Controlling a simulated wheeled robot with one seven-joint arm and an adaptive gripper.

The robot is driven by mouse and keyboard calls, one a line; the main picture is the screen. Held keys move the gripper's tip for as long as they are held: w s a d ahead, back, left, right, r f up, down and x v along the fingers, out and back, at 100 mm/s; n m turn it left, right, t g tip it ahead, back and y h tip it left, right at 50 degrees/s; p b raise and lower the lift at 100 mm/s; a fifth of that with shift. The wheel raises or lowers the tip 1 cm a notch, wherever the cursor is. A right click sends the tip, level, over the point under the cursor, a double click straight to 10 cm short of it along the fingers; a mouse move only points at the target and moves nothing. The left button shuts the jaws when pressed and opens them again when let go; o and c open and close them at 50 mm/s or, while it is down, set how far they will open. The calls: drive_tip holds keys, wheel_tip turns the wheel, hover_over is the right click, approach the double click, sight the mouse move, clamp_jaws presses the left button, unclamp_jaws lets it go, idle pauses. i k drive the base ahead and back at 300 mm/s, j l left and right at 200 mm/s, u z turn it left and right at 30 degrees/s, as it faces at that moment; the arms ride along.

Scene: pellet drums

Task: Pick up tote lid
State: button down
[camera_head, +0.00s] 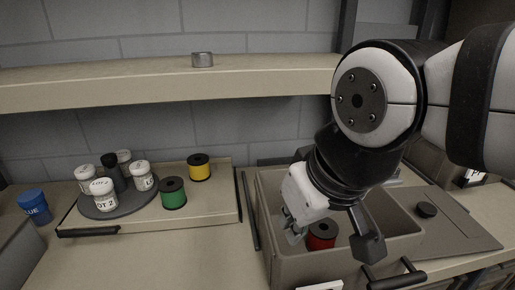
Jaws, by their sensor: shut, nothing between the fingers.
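The tote lid (458,232) looks to be the flat grey-beige panel with a round black knob (426,210). It lies flat just right of the open beige tote (268,232). My gripper (293,236) points down over the left part of the tote's opening. It is shut and empty, left of the lid and apart from it. A red spool (321,235) is in the tote beside my gripper, partly hidden. My arm covers the back of the tote.
A grey turntable (118,207) with several white-capped jars stands at left. Green (173,193) and yellow (199,167) spools stand near it. A shelf (120,86) with a small metal tin (202,59) runs above. Bare counter lies at front left.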

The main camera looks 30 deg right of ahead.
sight(450, 231)
drive_tip(key=z, duration=1.55)
drive_tip(key=i+l+u, duration=0.2)
drive_tip(key=l+u, duration=0.2)
drive_tip(key=l, duration=0.25)
drive_tip(key=i+l+u, duration=0.2)
drive_tip(key=l, duration=0.15)
drive_tip(key=k, duration=0.05)
